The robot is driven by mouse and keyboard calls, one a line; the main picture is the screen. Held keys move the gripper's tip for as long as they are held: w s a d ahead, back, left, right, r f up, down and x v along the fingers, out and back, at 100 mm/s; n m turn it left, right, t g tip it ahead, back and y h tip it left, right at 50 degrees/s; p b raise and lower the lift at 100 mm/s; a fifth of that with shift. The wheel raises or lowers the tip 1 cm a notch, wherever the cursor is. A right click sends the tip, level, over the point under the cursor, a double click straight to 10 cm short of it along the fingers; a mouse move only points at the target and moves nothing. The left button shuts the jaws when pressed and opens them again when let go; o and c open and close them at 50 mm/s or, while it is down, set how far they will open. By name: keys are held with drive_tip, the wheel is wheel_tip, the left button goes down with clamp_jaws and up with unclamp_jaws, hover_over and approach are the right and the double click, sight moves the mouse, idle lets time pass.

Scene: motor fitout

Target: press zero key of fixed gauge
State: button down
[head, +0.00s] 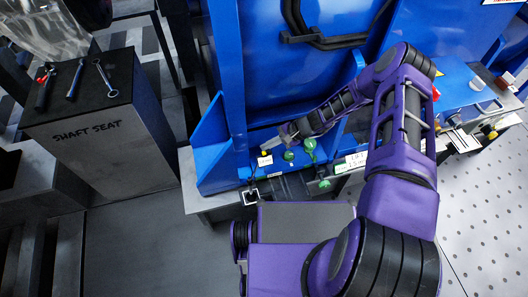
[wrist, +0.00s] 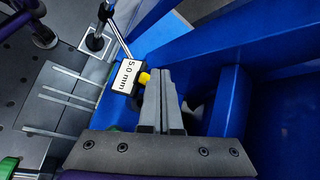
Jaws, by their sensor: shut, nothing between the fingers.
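The fixed gauge (wrist: 126,79) shows in the wrist view as a small dark block with a white face reading "5.0 mm", on a thin metal rod. A yellow key (wrist: 145,79) sticks out of its right side. My gripper (wrist: 163,72) is shut and empty. Its fingertips are right beside the yellow key; I cannot tell whether they touch it. In the head view the gauge (head: 265,161) is a small white label at the foot of the blue frame, just below the end of my arm. My fingertips are hard to make out there.
The gauge rod rises from a square base (wrist: 95,42). Blue walls (wrist: 250,55) of the frame stand close on the right in the wrist view. Green knobs (head: 289,155) sit near my gripper in the head view. A "SHAFT SEAT" stand (head: 110,140) with tools is at left.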

drive_tip(key=shift+f, duration=0.1)
drive_tip(key=shift+f+b, duration=0.4)
drive_tip(key=shift+b, duration=0.2)
drive_tip(key=shift+f+b, duration=0.4)
drive_tip(key=shift+b, duration=0.05)
idle(0.6)
drive_tip(key=shift+r, duration=0.2)
drive_tip(key=shift+r+p, duration=0.4)
drive_tip(key=shift+r, duration=0.25)
drive_tip(key=shift+r+p, duration=1.45)
drive_tip(key=shift+r, duration=1.1)
